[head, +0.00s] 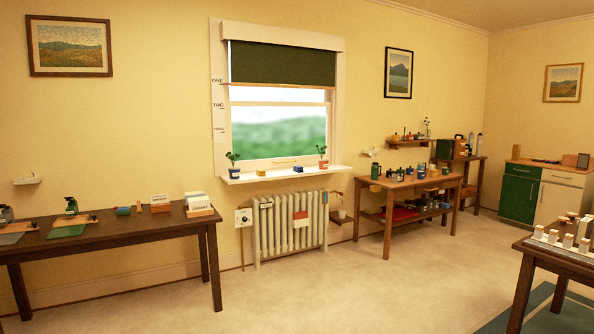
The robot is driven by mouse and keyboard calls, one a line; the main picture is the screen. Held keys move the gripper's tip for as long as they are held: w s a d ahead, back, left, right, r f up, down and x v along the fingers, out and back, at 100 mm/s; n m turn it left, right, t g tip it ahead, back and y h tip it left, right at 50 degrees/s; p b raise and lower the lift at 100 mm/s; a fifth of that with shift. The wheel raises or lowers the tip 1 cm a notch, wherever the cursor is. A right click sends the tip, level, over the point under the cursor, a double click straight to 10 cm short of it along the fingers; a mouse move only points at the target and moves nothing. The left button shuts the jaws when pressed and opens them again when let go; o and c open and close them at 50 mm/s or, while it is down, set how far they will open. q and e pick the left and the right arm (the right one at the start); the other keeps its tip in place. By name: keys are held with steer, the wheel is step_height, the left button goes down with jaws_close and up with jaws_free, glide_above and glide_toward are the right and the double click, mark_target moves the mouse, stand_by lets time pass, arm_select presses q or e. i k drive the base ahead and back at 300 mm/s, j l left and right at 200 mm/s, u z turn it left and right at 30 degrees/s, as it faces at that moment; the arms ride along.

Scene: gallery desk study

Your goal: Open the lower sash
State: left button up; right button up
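The window (280,100) is on the back wall, left of centre. Its lower sash (290,104) shows a white rail across the middle and clear glass with a blurred green view behind. The sash's bottom edge is down near the white sill (290,173), and it looks shut. A dark green blind (282,63) hangs over the upper part of the window. Marks ONE, TWO and THREE run down the left side of the frame, with a thin reddish bar level with ONE. Neither of my grippers shows in the head view.
Two potted plants (233,158) (322,153), a yellow block (260,172) and a blue block (298,169) stand on the sill. A radiator (285,228) is below it. Tables stand left (120,234) and right (395,185). The carpet in front is clear.

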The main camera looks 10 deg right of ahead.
mark_target(250, 165)
steer(key=i+z, duration=0.25)
steer(key=i, duration=4.75)
steer(key=l+z, duration=0.05)
steer(key=l, duration=0.1)
